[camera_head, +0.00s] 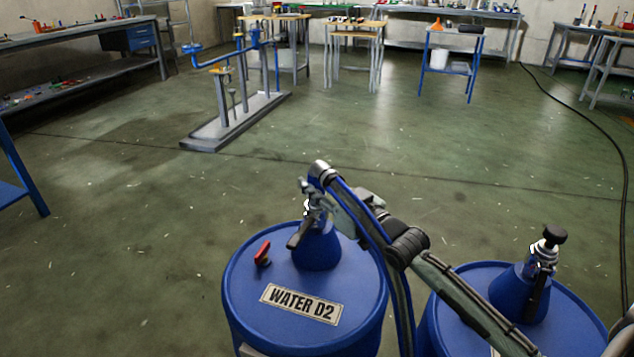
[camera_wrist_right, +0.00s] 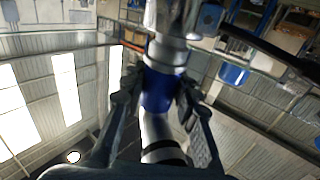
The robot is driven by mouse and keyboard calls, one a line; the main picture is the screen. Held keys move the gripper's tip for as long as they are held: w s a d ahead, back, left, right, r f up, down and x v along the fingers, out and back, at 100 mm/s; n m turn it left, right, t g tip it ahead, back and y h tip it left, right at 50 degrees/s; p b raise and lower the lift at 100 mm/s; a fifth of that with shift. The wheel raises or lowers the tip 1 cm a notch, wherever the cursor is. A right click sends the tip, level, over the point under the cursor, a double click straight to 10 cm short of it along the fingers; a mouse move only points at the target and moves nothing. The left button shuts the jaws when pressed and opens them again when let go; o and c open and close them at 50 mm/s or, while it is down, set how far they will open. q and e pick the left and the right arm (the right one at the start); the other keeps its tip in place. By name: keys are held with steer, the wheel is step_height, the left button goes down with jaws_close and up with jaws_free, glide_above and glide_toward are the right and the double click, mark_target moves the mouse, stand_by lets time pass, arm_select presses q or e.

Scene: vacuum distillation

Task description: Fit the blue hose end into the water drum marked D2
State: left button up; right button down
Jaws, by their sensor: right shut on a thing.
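The water drum marked D2 (camera_head: 240,290) is blue, with its label on the lid and a conical neck (camera_head: 317,250) rising from it. My right gripper (camera_head: 318,192) is above this neck, with its arm reaching in from the lower right. It is shut on the blue hose end (camera_wrist_right: 158,92), whose blue band sits between both fingers in the right wrist view. The hose end's silver fitting (camera_head: 321,170) shows at the top, and the blue hose (camera_head: 375,235) bends down to the right. Gripper and arm partly hide the neck's top; I cannot tell whether the hose end is seated. My left gripper is out of view.
A red-handled valve (camera_head: 262,252) stands on D2's lid. A second blue drum (camera_head: 570,325) with a black-capped neck (camera_head: 548,240) is at the right. A grey pipe stand (camera_head: 205,140) is further back. The floor between is clear.

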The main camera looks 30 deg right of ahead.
steer(key=shift+f+b, duration=0.5)
steer(key=shift+f, duration=0.45)
steer(key=c, duration=1.2)
jaws_free()
steer(key=shift+o, duration=0.5)
steer(key=shift+f, duration=0.1)
steer(key=s+d, duration=0.2)
steer(key=s, duration=1)
steer(key=shift+w, duration=0.1)
